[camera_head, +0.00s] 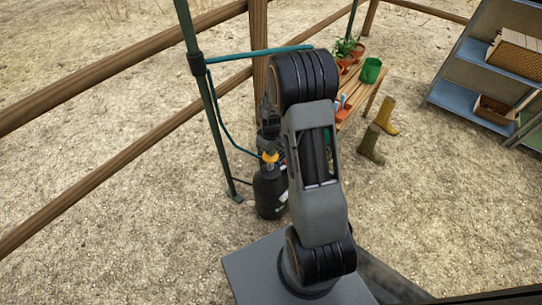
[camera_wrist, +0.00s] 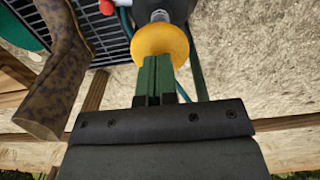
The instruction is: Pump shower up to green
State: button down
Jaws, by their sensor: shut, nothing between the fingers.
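The pressure shower's dark tank (camera_head: 270,192) stands upright on the gravel beside a green pole, left of my arm in the head view. A yellow part (camera_head: 270,157) shows near its top; my arm hides some of the upper tank. In the wrist view a round yellow part (camera_wrist: 162,43) with a grey piece above it lies just beyond my fingertips. My gripper (camera_wrist: 158,60) is shut and empty, its green fingers side by side. Their tips overlap the yellow part's edge in the picture; I cannot tell whether they touch. No gauge or green zone can be made out.
The green pole (camera_head: 207,95) carries a teal hose. A wooden bench (camera_head: 362,98) holds plants and a green bucket (camera_head: 371,70). A blue shelf (camera_head: 470,100) is at right, a wooden fence (camera_head: 110,165) at left. Open gravel lies front left.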

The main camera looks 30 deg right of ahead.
aim_at(270, 158)
jog(key=shift+f+b, duration=1.95)
jog(key=shift+f, duration=0.95)
jog(key=shift+r, duration=0.2)
jog(key=shift+r+p, duration=2.35)
jog(key=shift+r, duration=0.4)
jog(key=shift+f, duration=0.15)
jog(key=shift+f+b, duration=2)
jog(key=shift+f, duration=0.75)
jog(key=shift+r, duration=0.15)
notch_tip(270, 158, up, 6)
jog(key=p, duration=0.4)
jog(key=shift+f+p, duration=0.2)
jog(key=shift+p, duration=0.1)
